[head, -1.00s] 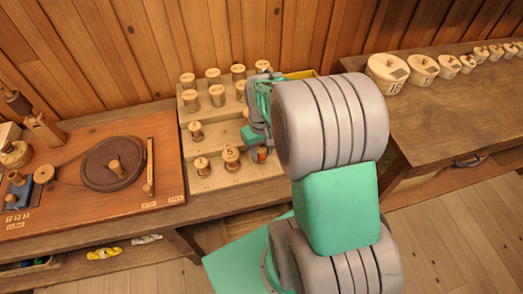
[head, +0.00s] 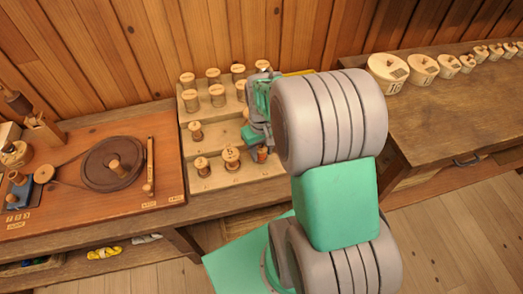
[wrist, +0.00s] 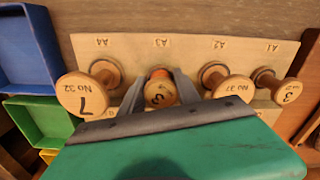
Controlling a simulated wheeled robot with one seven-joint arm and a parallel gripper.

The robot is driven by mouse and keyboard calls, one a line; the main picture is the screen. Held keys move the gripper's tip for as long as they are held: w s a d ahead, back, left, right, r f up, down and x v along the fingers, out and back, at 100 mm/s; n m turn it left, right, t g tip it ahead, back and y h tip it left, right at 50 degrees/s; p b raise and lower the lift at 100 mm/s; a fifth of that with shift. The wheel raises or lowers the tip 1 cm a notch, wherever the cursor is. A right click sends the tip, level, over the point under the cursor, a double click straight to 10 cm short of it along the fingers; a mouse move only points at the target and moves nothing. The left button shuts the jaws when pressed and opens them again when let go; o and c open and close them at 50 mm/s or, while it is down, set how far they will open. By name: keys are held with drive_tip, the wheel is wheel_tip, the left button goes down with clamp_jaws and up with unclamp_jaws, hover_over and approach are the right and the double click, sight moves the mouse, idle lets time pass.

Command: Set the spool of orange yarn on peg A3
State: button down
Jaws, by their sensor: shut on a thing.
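The spool of orange yarn (wrist: 161,73) is between the two fingers of my gripper (wrist: 160,88), its pale wooden end facing the wrist camera. In the head view, the orange spool (head: 262,154) shows at the front row of the stepped peg board (head: 208,184), partly hidden by my gripper (head: 258,140). In the wrist view it lines up with the label A3 (wrist: 162,42). The peg is hidden beneath it, so I cannot tell whether the spool is fully seated.
Another (wrist: 290,91) stands by A1. Blue (wrist: 22,45) and green (wrist: 40,122) trays lie left. More spools fill the back rows.

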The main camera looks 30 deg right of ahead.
sight(261, 149)
drive_tip(key=shift+f+b, duration=0.45)
drive_tip(key=shift+f, duration=0.1)
drive_tip(key=c, duration=1.1)
unclamp_jaws()
drive_tip(key=shift+c, duration=0.2)
wheel_tip(261, 149, up, 11)
drive_tip(key=p, duration=0.8)
